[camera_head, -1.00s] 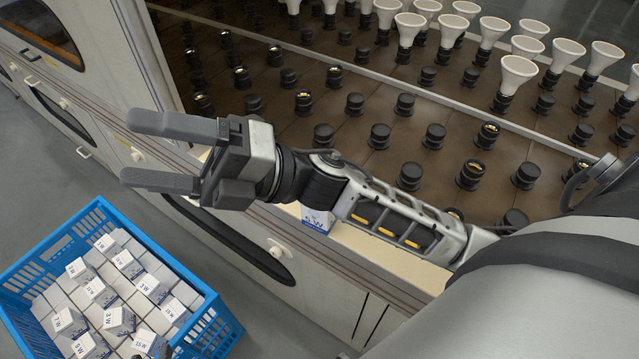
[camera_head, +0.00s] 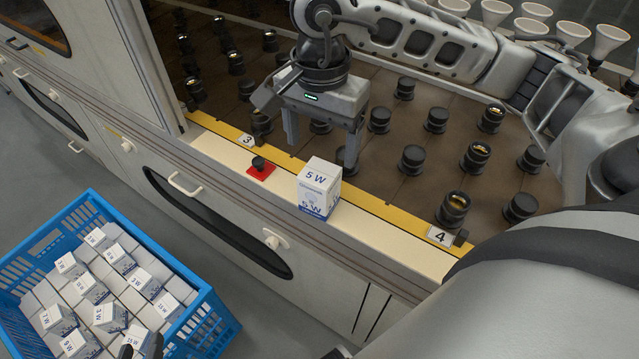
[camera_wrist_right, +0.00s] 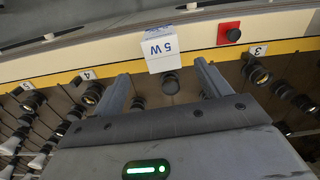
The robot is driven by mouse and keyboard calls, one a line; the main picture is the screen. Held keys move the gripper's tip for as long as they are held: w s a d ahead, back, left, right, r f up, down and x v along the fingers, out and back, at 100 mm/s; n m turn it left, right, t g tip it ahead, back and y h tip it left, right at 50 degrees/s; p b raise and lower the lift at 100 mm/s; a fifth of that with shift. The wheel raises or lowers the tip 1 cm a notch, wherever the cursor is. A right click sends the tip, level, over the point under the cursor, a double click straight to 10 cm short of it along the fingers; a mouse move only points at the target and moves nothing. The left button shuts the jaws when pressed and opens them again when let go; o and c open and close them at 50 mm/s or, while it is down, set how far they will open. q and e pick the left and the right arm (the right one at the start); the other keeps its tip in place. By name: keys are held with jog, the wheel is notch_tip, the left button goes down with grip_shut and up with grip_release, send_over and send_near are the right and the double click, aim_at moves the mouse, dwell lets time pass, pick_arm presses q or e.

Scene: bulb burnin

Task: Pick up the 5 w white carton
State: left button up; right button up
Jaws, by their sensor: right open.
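The 5 W white carton (camera_head: 318,190) stands upright on the cream ledge at the front of the rack, its "5 W" label on top and blue print on its side. It also shows in the right wrist view (camera_wrist_right: 160,48), just beyond the fingertips and roughly between their lines. My right gripper (camera_head: 320,158) is open and empty, behind the carton on the rack side, fingers pointing down. Its fingers also show in the right wrist view (camera_wrist_right: 162,70). Dark tips of my left gripper (camera_head: 141,346) show at the bottom edge over the blue crate; their opening is unclear.
A red-based black button (camera_head: 260,167) sits on the ledge left of the carton. Black sockets (camera_head: 412,159) fill the rack behind, with white bulbs (camera_head: 575,35) at the far right. A blue crate (camera_head: 160,255) of several white cartons stands on the floor at lower left.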

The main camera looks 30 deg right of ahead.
aim_at(320, 173)
notch_tip(320, 173, down, 10)
jog(key=shift+w+r, duration=0.1)
jog(key=shift+w, duration=0.05)
jog(key=c, duration=1.1)
